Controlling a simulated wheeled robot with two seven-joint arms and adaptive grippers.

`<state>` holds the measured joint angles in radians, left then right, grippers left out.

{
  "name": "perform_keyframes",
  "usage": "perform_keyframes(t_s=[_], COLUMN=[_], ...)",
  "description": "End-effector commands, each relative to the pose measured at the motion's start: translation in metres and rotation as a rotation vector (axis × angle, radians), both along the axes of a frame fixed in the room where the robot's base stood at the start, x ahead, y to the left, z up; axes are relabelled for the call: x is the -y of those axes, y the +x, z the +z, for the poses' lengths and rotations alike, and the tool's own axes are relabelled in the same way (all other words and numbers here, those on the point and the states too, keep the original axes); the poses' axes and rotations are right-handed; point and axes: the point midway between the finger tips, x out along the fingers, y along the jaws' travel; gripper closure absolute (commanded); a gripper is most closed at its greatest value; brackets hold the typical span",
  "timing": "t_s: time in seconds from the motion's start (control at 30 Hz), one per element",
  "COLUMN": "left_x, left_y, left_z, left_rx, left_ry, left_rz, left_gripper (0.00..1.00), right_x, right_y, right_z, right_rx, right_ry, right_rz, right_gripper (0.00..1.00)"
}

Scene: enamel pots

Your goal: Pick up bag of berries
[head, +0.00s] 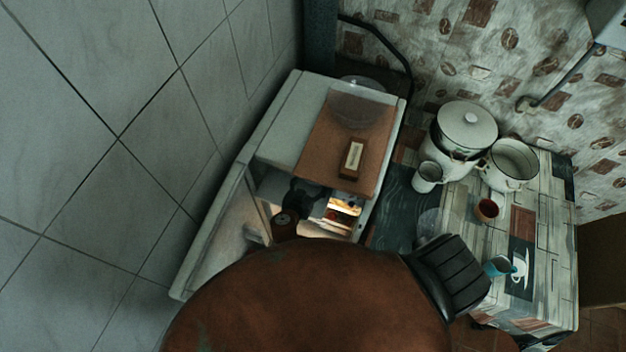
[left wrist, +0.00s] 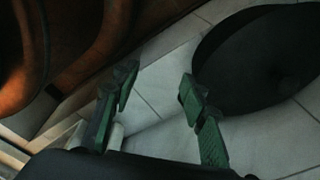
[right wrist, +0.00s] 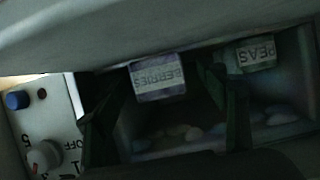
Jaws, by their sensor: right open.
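The bag of berries (right wrist: 158,78) shows in the right wrist view as a pale pack with an upside-down "BERRIES" label, at the upper part of a dim freezer compartment (right wrist: 292,130). My right gripper (right wrist: 155,108) is open, with its fingers to either side of the bag in the picture and nothing held; I cannot tell whether they touch it. In the head view dark parts of my arm (head: 305,197) reach into the open fridge (head: 290,120); the bag is not clear there. My left gripper (left wrist: 155,95) is open and empty above the tiled floor.
A bag labelled "PEAS" (right wrist: 257,53) is right of the berries. A control panel with knobs (right wrist: 45,155) is at the left. A glass bowl (head: 358,105) and small box (head: 352,158) sit on the fridge. A large brown rounded surface (head: 300,300) fills the near foreground.

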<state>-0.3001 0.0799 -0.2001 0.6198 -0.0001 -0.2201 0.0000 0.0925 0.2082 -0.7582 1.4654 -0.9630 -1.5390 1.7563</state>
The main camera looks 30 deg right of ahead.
Motion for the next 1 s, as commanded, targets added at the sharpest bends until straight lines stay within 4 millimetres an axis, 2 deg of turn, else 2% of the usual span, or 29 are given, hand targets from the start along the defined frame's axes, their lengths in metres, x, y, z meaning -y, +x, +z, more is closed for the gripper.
perform_keyframes(t_s=[0.13, 0.27, 0.7, 1.0], left_x=[-0.003, -0.002, 0.0, 0.0], left_y=[-0.001, -0.001, 0.0, 0.0], left_z=[0.0, 0.0, 0.0, 0.0], left_rx=[-0.001, 0.0, 0.0, 0.001], left_ry=[0.003, 0.002, 0.0, 0.0], left_rz=[0.0, 0.0, 0.0, 0.0], left_gripper=[0.6, 0.6, 0.6, 0.6], right_x=[-0.002, -0.013, -0.073, -0.085], right_y=[-0.002, -0.012, -0.062, -0.072], right_z=[0.001, 0.006, 0.039, 0.046], right_rx=[-0.001, -0.001, -0.001, 0.0], right_ry=[0.001, 0.004, 0.003, 0.0], right_rz=[0.0, -0.001, -0.001, -0.001], right_gripper=[0.34, 0.34, 0.34, 0.34])
